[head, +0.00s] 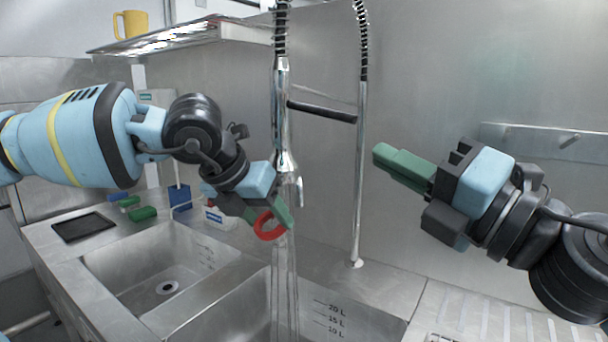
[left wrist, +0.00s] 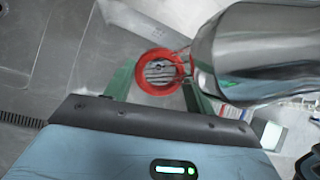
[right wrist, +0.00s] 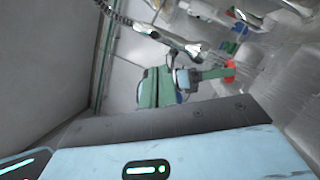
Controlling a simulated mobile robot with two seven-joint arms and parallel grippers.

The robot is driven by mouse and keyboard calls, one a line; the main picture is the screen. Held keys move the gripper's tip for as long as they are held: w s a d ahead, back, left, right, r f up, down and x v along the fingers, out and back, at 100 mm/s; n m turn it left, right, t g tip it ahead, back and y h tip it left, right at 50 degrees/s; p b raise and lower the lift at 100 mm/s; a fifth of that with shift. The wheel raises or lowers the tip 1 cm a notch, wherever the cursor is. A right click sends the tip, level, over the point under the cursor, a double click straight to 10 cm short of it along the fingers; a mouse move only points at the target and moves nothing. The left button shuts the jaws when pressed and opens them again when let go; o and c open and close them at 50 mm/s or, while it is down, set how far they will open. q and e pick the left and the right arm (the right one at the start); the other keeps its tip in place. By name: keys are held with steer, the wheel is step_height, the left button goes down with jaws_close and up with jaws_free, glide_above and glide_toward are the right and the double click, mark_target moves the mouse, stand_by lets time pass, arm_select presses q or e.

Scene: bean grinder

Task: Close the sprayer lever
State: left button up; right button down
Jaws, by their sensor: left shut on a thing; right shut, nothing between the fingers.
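The metal sprayer (head: 284,130) hangs upright over the front sink, with a clear stream (head: 285,285) falling below it. A red ring (head: 260,232) is at the tips of my left gripper (head: 272,214), beside the sprayer's lower end. In the left wrist view, the red ring (left wrist: 139,66) sits between the green fingers, next to the large metal sprayer body (left wrist: 265,50). My left gripper is shut on the ring. A separate lever is not clearly visible. My right gripper (head: 380,154) is shut and empty, apart from the sprayer, to its right.
The front sink (head: 230,318) and a second sink (head: 120,268) lie below. A vertical pipe (head: 360,190) stands between the sprayer and my right gripper. A shelf (head: 165,36) with a yellow mug (head: 133,24) is at upper left. Small boxes and sponges sit behind the second sink.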

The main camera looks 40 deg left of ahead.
mark_target(321, 112)
steer(key=s+f, duration=0.2)
steer(key=s, duration=0.2)
steer(key=w+a+r, duration=0.4)
steer(key=a, duration=0.5)
steer(key=shift+w+r, duration=0.35)
steer(key=shift+w, duration=0.05)
steer(key=shift+r, duration=0.1)
